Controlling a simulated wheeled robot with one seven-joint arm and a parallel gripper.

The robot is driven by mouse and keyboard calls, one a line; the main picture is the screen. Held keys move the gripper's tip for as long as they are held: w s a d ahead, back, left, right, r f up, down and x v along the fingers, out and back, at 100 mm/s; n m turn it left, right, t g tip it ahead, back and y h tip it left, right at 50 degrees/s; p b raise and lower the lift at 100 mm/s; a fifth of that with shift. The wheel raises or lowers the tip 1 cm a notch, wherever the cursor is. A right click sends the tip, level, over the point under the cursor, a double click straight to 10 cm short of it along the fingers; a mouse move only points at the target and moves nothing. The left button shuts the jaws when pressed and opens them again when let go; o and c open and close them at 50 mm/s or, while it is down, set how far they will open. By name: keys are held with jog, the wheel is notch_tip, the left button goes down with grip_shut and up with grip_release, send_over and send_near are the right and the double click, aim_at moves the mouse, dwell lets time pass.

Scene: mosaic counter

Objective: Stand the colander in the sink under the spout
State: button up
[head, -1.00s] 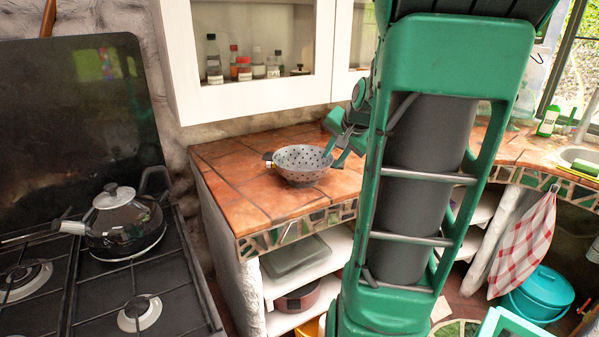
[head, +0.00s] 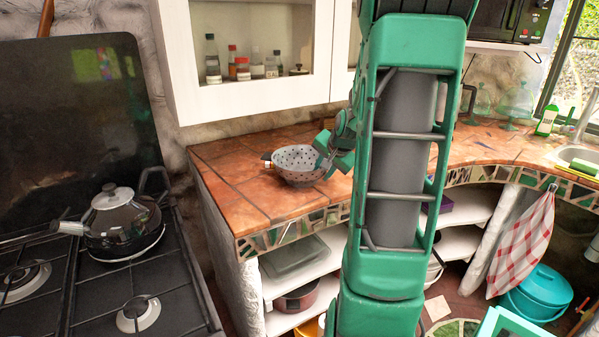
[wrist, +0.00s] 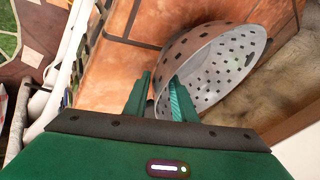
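The grey colander (head: 292,168), with dark holes, sits upright on the terracotta-tiled counter near the wall. In the wrist view the colander (wrist: 222,62) is just ahead of the fingers. My gripper (head: 325,152) is at its right side in the head view. In the wrist view my gripper (wrist: 162,97) is open, with one finger outside the wall and the other over the inside, so the rim runs between them; I cannot tell whether either finger touches. The sink (head: 572,154) is at the far right, partly cut off, with the metal spout (head: 588,115) above it.
The stove (head: 60,285) with a kettle (head: 118,222) stands at the left. A white cabinet (head: 255,100) hangs above the counter. Glass jars (head: 515,103) and a green bottle (head: 546,121) stand at the back right. The counter (head: 490,147) between my arm and the sink is mostly clear.

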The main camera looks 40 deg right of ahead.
jog(key=shift+f, duration=0.1)
grip_shut()
jog(key=shift+w+r, duration=0.1)
jog(key=shift+r, duration=0.35)
jog(key=r, duration=0.4)
jog(key=shift+w+a, duration=0.1)
jog(key=shift+a, duration=0.2)
jog(key=w+a+r, duration=0.1)
jog(key=a+r, duration=0.5)
jog(key=a, duration=0.5)
jog(key=shift+w, duration=0.25)
jog(key=shift+r, duration=0.1)
